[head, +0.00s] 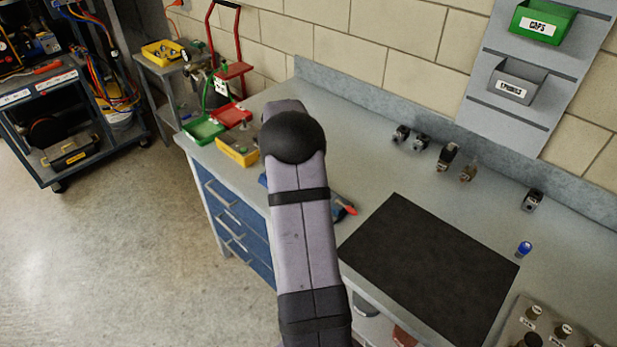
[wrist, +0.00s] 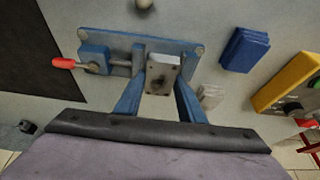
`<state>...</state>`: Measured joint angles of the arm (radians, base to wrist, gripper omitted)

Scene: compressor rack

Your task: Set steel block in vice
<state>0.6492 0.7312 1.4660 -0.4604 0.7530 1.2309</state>
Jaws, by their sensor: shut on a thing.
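In the wrist view, my gripper (wrist: 163,88) has its two blue fingers on either side of the grey steel block (wrist: 158,72) and is shut on it. The block has a dark round hole in the face toward the camera. The blue vice (wrist: 110,38) lies just beyond, with its red handle (wrist: 63,63) at the left. The block overlaps the right part of the vice in this view; whether it touches the jaws or is held above them, I cannot tell. In the head view my arm hides the gripper, the block and most of the vice; the red handle shows (head: 350,209).
A stack of blue pieces (wrist: 245,48), a pale grey piece (wrist: 210,97) and a yellow box (wrist: 292,82) lie right of the vice. A black mat (head: 425,262) covers bench space. Small fittings (head: 447,156) stand along the back; a knobbed panel (head: 545,325) is front right.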

